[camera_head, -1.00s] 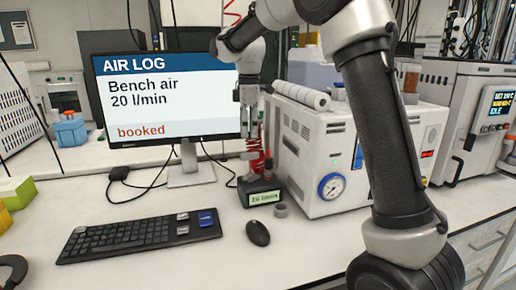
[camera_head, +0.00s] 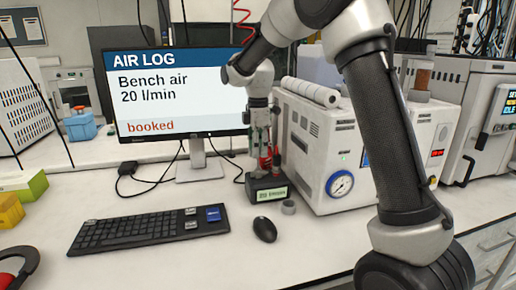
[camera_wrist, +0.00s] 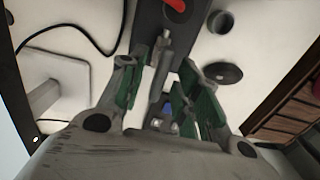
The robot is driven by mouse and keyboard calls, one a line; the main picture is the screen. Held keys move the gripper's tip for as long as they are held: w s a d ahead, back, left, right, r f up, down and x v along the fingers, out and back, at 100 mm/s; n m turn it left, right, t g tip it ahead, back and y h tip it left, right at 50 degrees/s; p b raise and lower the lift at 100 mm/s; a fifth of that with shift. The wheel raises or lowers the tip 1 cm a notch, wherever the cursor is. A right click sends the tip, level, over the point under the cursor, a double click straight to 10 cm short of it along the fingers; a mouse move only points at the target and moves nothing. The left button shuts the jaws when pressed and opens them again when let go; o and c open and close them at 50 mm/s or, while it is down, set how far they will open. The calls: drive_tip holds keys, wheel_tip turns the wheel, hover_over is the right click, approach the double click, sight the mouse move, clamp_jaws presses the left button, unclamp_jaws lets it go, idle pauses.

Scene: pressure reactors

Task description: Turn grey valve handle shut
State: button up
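A small valve stand with a black base (camera_head: 268,190) and a lit green label stands on the bench in front of the monitor. Red parts (camera_head: 265,162) rise from it; a red piece (camera_wrist: 175,5) also shows at the top of the wrist view. My gripper (camera_head: 262,142) points down directly over the stand and hides much of its top. In the wrist view my gripper (camera_wrist: 172,80) is open, its green-padded fingers spread. A slim grey bar (camera_wrist: 158,68), which looks like the grey valve handle, shows between the fingers. I cannot tell if either finger touches it.
A white instrument with a gauge (camera_head: 340,184) stands close to the right. A small grey ring (camera_head: 288,207), mouse (camera_head: 264,229) and keyboard (camera_head: 148,228) lie in front. A black cable runs behind.

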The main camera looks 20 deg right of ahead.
clamp_jaws()
drive_tip(key=m, duration=0.4)
drive_tip(key=shift+m, duration=0.4)
drive_tip(key=m, duration=0.9)
drive_tip(key=shift+r+m, duration=0.1)
drive_tip(key=shift+m, duration=2)
